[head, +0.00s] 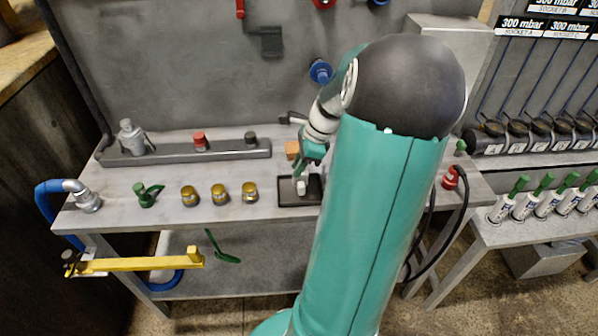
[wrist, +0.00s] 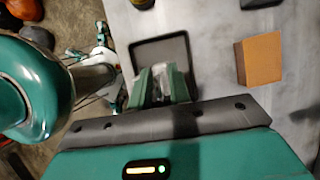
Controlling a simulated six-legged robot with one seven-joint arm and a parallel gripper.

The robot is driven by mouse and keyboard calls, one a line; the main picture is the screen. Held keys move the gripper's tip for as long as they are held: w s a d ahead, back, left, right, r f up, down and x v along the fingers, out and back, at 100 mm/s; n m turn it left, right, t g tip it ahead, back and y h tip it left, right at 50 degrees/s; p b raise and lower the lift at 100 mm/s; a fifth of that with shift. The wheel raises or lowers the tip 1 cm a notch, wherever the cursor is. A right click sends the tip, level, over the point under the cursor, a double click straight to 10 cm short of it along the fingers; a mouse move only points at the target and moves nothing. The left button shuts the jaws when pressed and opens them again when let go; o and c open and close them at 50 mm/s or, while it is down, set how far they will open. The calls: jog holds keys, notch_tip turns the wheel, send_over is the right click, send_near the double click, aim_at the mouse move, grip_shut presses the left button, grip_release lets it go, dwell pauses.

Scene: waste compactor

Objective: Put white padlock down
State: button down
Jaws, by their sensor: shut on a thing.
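The white padlock (head: 301,187) shows as a small pale shape at the tip of my gripper (head: 306,172) in the head view. My gripper is shut on it, over the small black tray (head: 285,198) on the grey bench. In the wrist view my green gripper fingers (wrist: 161,88) close around a pale part of the padlock (wrist: 159,72), and the tray (wrist: 150,47) lies beneath. The fingers hide most of the padlock. I cannot tell whether it touches the tray floor.
A brown block (wrist: 259,61) sits beside the tray. Several brass pieces (head: 219,194) and a green piece (head: 147,195) stand left on the bench. A long grey rack (head: 185,153) lies behind. A red plug (head: 450,178) is at the right. Bare bench lies between the brass pieces and the rack.

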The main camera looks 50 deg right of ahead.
jog(key=shift+f, duration=1.35)
jog(key=shift+s+f, duration=0.1)
jog(key=c, duration=1.3)
grip_release()
jog(key=v, duration=1.2)
